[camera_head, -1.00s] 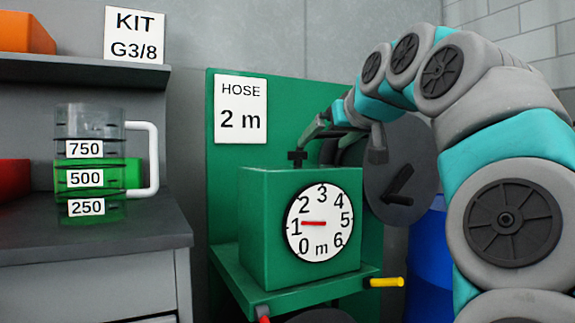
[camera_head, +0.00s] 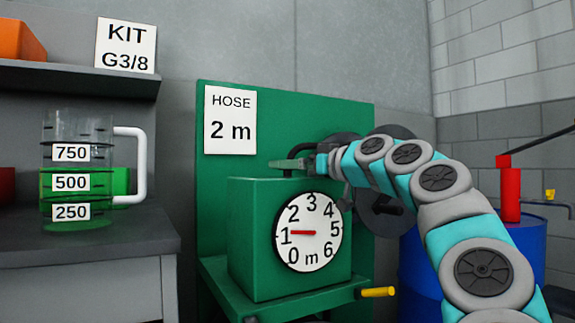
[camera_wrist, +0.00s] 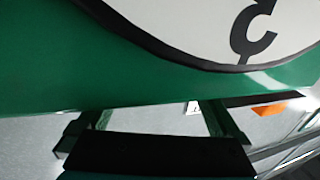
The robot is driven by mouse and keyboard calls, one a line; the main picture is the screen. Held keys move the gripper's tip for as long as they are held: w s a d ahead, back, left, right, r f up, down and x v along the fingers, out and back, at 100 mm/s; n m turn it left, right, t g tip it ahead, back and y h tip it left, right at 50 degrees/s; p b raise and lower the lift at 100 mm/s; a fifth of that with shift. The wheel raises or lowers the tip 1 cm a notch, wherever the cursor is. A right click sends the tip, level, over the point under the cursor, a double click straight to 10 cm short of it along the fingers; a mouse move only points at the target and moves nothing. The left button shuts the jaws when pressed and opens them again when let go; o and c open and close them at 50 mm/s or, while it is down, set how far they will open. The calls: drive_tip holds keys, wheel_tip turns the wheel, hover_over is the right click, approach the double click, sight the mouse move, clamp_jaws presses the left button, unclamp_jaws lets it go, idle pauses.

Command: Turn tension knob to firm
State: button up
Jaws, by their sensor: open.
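No knob marked tension or firm is clearly readable in either view. A green box (camera_head: 290,238) carries a round white dial (camera_head: 308,252) numbered 0 to 6 with an "m"; its red needle points left at 1. My gripper (camera_head: 286,164) is over the top of the box, near its back edge, with no held object visible. The small black fitting on the box top is hidden or hard to make out behind it. In the wrist view my open fingers (camera_wrist: 155,110) show below the green box face (camera_wrist: 60,70) and a black-rimmed white dial (camera_wrist: 205,25).
A green back panel (camera_head: 226,175) bears a "HOSE 2 m" sign (camera_head: 230,120). A yellow-handled lever (camera_head: 378,292) sticks out at the lower right. A dark reel (camera_head: 382,222) stands behind my arm. A measuring jug (camera_head: 75,160) stands on the left counter. A blue barrel (camera_head: 525,240) is at right.

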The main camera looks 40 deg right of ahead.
drive_tip(key=shift+w, duration=1.15)
drive_tip(key=shift+c, duration=0.2)
drive_tip(key=c, duration=1.3)
drive_tip(key=shift+f+m+h+b, duration=0.3)
drive_tip(key=shift+m+h+b, duration=0.2)
drive_tip(key=shift+h+b, duration=0.5)
drive_tip(key=shift+c, duration=0.2)
drive_tip(key=shift+r+m+h+b, duration=0.25)
drive_tip(key=shift+m+h+b, duration=0.85)
drive_tip(key=shift+h, duration=0.4)
